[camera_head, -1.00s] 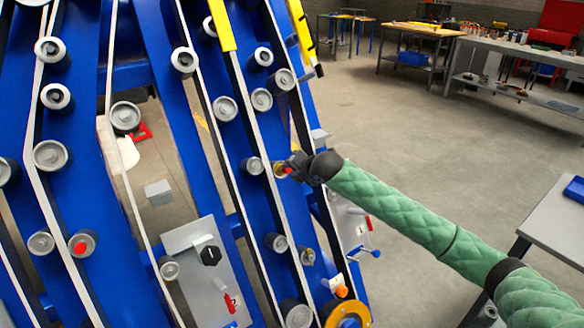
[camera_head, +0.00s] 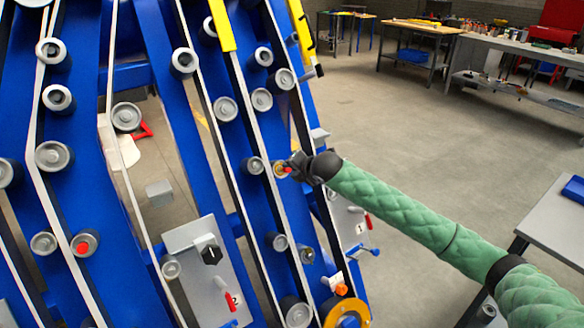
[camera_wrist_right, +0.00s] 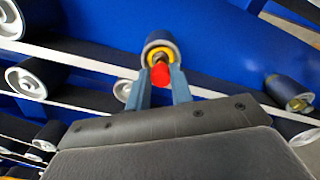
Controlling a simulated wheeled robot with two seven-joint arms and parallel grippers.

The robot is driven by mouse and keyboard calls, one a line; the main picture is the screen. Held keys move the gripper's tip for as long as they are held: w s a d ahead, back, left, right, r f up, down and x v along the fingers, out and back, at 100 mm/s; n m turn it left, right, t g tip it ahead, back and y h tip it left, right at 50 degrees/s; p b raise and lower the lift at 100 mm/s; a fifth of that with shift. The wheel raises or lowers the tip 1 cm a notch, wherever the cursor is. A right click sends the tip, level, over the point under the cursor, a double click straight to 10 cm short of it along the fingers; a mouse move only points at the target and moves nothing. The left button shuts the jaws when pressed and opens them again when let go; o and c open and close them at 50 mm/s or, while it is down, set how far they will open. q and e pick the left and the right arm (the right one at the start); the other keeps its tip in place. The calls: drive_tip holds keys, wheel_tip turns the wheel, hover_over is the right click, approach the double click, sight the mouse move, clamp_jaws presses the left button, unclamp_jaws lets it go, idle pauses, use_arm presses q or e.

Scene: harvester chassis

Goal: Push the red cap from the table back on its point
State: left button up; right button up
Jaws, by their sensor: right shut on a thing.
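The red cap (camera_wrist_right: 160,75) is between the two fingertips of my right gripper (camera_wrist_right: 160,86) in the right wrist view. The gripper is shut on it. Right behind the cap is a roller point (camera_wrist_right: 160,52) with a yellow ring and a brass-coloured stem. The cap is in line with the stem; I cannot tell how far it sits on it. In the head view the cap (camera_head: 287,170) is a small red spot at the tip of my right gripper (camera_head: 288,166), against the blue chassis. My left gripper is not in view.
The blue chassis (camera_head: 190,120) carries white belts and many grey rollers. Another red cap (camera_head: 82,247) sits on a roller at lower left. A bare brass-tipped point (camera_head: 307,255) is below my gripper. A grey table (camera_head: 560,215) stands at right; the floor between is clear.

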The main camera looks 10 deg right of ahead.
drive_tip(key=shift+w+f, duration=0.1)
drive_tip(key=shift+w, duration=0.05)
drive_tip(key=shift+x, duration=0.9)
drive_tip(key=p+v, duration=0.3)
drive_tip(key=v, duration=0.1)
drive_tip(key=shift+p, duration=0.4)
idle(0.6)
drive_tip(key=shift+x, duration=0.85)
drive_tip(key=shift+p, duration=1.5)
idle(1.0)
